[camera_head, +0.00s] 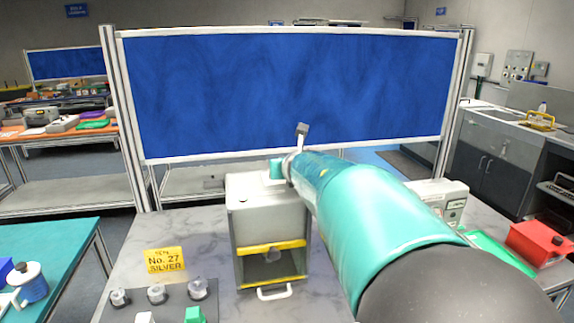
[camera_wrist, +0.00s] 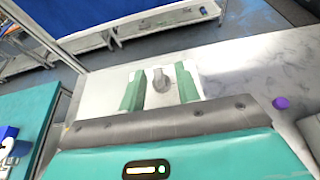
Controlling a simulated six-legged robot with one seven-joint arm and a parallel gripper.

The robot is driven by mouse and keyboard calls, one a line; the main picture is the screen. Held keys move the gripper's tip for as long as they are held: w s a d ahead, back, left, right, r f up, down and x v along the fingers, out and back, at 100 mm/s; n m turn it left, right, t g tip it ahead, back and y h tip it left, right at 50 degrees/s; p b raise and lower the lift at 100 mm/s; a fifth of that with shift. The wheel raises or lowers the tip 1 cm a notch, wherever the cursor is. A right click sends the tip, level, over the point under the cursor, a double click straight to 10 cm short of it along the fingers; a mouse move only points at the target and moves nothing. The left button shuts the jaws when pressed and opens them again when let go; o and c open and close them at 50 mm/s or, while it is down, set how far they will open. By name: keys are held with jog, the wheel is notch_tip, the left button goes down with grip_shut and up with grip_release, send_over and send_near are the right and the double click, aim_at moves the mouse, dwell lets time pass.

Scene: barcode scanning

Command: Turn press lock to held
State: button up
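The press (camera_head: 262,212) is a pale grey box with yellow bars across its open front, standing on the marbled table. A grey knob (camera_wrist: 161,79) on a white surface shows in the wrist view; I take it to be the press lock. My gripper (camera_wrist: 160,92) is open, with one green finger on each side of the knob and a visible gap at both sides. I cannot tell whether the fingertips reach down level with it. In the head view my gripper (camera_head: 277,169) is over the press's back top edge, mostly hidden by my arm. No lock marking is readable.
A blue partition (camera_head: 290,90) stands behind. A pale device (camera_head: 440,198) and a red box (camera_head: 538,243) are at right. A purple object (camera_wrist: 281,103) lies on the table.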

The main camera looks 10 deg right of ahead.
jog(key=shift+w+a+f, duration=0.15)
jog(key=shift+w+f, duration=0.15)
jog(key=shift+w, duration=0.2)
jog(key=shift+w+a+f, duration=0.1)
jog(key=shift+w+f, duration=0.2)
jog(key=shift+w, duration=0.2)
jog(key=shift+s+r, duration=0.2)
jog(key=shift+s, duration=0.2)
jog(key=shift+w+f, duration=0.1)
jog(key=shift+w, duration=0.15)
jog(key=c, duration=0.4)
jog(key=shift+s+r, duration=0.2)
jog(key=shift+s, duration=0.15)
grip_shut()
